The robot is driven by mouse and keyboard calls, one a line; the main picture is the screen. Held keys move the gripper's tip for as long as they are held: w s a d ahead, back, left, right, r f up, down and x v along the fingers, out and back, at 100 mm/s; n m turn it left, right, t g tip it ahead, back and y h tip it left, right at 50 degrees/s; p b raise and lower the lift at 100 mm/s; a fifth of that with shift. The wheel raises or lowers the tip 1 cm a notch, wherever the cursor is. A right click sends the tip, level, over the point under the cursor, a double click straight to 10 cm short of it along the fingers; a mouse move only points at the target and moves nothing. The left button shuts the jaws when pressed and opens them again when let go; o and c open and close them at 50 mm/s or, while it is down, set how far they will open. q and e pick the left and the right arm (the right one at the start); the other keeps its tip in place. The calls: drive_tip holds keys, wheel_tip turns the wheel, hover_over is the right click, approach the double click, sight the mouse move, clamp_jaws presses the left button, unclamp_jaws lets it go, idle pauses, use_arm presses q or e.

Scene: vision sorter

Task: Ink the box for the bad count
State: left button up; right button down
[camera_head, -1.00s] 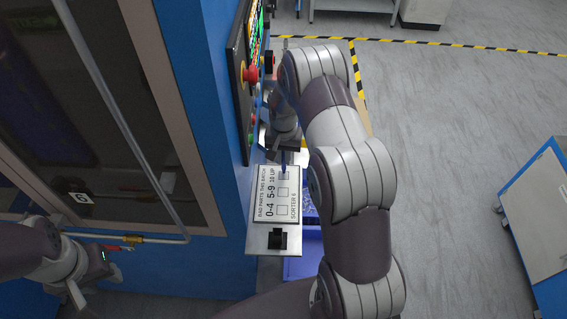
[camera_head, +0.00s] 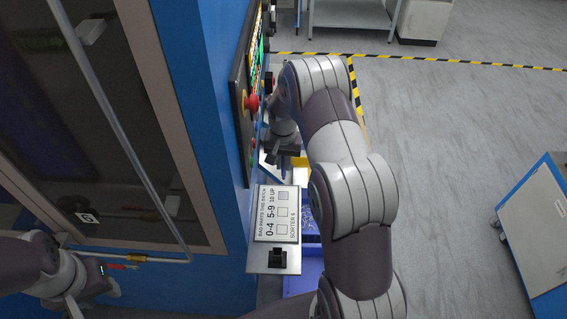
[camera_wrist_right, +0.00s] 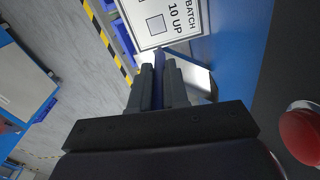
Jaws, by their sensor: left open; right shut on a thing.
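A white card (camera_head: 277,214) lies on a metal shelf (camera_head: 260,262) at the machine's side. It reads bad parts this batch, 0-4, 5-9, 10 UP, sorter 6, with a box by each range. The 10 UP box (camera_head: 283,196) looks greyish; I cannot tell whether that is ink. It also shows in the right wrist view (camera_wrist_right: 155,25). My right gripper (camera_wrist_right: 160,80) is shut on a slim dark blue pen-like thing (camera_wrist_right: 159,62), pointing toward the card's 10 UP end. In the head view this gripper sits beyond the card. My left gripper (camera_head: 74,303) is at lower left, away from the card.
A black block (camera_head: 278,258) stands on the shelf's near end. A red button (camera_head: 250,103) and a lit screen (camera_head: 257,45) are on the panel beside my right arm. A blue bin (camera_head: 303,275) is below the shelf. A pipe (camera_head: 150,259) runs near my left gripper.

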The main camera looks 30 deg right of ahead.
wheel_tip(320, 180, up, 3)
drive_tip(key=shift+r+p, duration=0.1)
drive_tip(key=shift+p, duration=0.9)
